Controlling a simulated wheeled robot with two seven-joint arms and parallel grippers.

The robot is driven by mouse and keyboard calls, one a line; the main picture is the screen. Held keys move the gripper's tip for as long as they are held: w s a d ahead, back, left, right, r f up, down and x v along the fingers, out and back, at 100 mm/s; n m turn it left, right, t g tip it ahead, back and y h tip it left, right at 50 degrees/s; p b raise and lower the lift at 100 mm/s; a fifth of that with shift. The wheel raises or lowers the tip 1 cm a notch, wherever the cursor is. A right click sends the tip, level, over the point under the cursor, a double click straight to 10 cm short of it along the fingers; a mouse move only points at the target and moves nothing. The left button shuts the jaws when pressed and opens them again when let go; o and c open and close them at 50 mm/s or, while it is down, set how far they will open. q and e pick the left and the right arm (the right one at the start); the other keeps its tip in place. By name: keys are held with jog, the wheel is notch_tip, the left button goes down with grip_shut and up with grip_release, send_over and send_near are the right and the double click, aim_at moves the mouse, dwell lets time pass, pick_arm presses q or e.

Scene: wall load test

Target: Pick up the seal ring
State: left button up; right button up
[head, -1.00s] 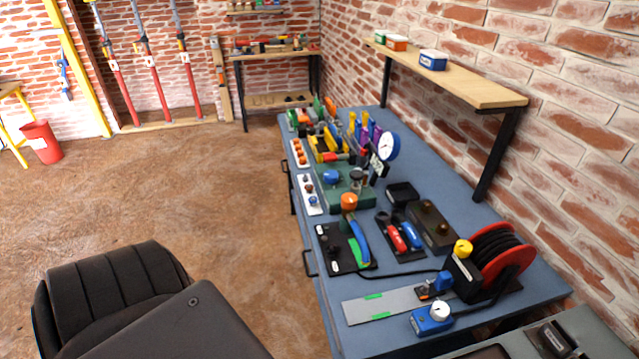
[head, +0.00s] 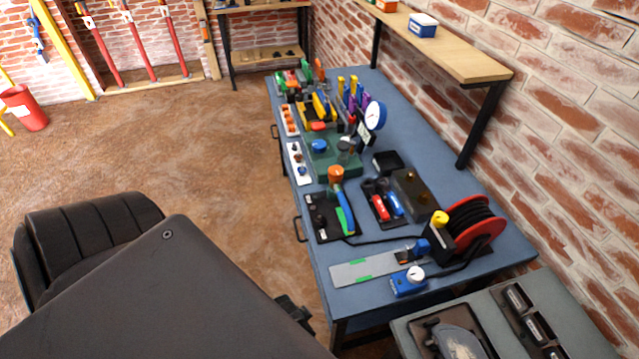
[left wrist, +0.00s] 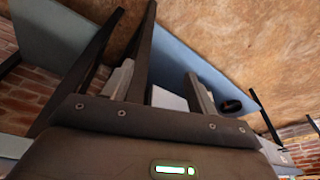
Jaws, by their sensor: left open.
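I cannot make out the seal ring with certainty. A white tray (head: 299,164) with small dark round pieces lies along the left edge of the blue bench, and a second white tray (head: 289,118) with orange pieces lies behind it. The pieces are too small to name. My left gripper shows in the left wrist view (left wrist: 158,75), with its fingers apart and nothing seen between them. A blue surface and brown floor show beyond the fingers. In the head view only a small dark part near the bench's front left corner may belong to it. My right gripper is not in view.
The blue bench (head: 440,155) is crowded along its left half. A red cable reel (head: 481,212), a blue device (head: 408,282) and a grey plate (head: 350,271) occupy its front. A wooden shelf (head: 440,40) overhangs its right side. A grey surface with dark trays stands front right.

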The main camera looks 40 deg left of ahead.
pick_arm(q)
jog(key=w+d+r+m+t+p, duration=0.15)
jog(key=w+r, duration=0.25)
jog(key=r, duration=0.8)
jog(key=w+d+r+m+t+h+p, duration=0.1)
jog(key=w+d+r+m, duration=0.3)
jog(key=w+m, duration=0.25)
jog(key=w+d+r+m+t+h+p, duration=0.1)
jog(key=w+d+r+m+h, duration=0.1)
jog(key=w+d+r+m, duration=0.45)
jog(key=w+a+r+m+g+y+p, duration=0.1)
jog(key=w+a+m+y, duration=0.15)
jog(key=a+m, duration=0.65)
jog(key=w+a+m+g+y, duration=0.2)
jog(key=a+m+y, duration=0.15)
jog(key=a, duration=1.15)
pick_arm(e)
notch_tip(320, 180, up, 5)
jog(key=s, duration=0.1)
pick_arm(q)
jog(key=shift+n+t, duration=0.25)
jog(key=shift+n, duration=0.05)
jog(key=b+x, duration=0.5)
jog(key=shift+w+f, duration=0.1)
jog(key=shift+f, duration=0.25)
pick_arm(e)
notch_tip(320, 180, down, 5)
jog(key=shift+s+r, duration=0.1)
